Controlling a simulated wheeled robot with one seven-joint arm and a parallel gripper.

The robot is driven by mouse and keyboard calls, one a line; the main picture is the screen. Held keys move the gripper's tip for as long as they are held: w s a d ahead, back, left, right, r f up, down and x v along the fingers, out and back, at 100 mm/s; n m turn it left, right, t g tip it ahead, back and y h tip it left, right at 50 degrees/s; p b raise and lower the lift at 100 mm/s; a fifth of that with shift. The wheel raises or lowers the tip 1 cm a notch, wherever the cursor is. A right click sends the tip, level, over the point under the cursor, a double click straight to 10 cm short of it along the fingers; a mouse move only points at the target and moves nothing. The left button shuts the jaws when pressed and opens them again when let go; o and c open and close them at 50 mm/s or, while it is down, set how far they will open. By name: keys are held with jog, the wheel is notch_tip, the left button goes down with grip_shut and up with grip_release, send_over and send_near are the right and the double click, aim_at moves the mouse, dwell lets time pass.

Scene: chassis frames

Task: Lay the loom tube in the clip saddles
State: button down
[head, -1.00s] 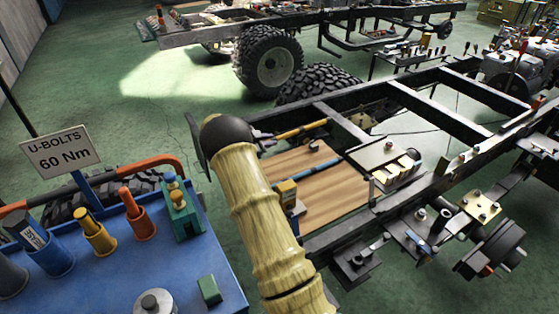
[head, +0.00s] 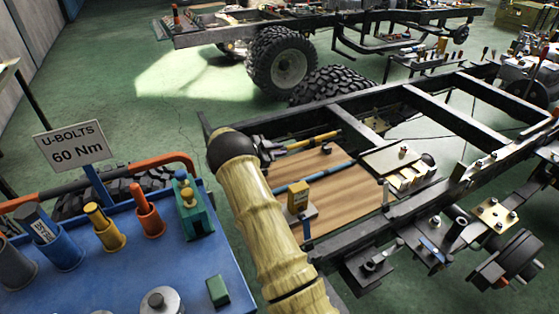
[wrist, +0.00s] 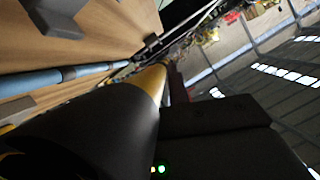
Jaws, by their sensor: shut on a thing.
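A yellow tube, seemingly the loom tube (head: 312,140), sticks out to the right from my gripper (head: 268,150), which looks shut on its near end. In the wrist view the yellow tube (wrist: 153,80) runs away from my dark gripper parts, beside the wooden board. A blue tube (head: 320,172) lies across the wooden board (head: 345,200) inside the chassis frame; it also shows in the wrist view (wrist: 35,83). Small grey blocks (wrist: 150,46) sit on the board; I cannot tell whether they are the clip saddles. My arm hides the board's left end.
The black chassis rails (head: 380,215) border the board. A blue bench (head: 130,270) with tool cups and a U-bolts sign (head: 70,147) is at left.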

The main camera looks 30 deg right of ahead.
jog(key=shift+f, duration=2.25)
jog(key=shift+f, duration=0.25)
jog(key=c, duration=1.3)
grip_release()
jog(key=shift+c, duration=0.2)
jog(key=v, duration=0.7)
jog(key=shift+a+r, duration=0.15)
jog(key=shift+a, duration=0.15)
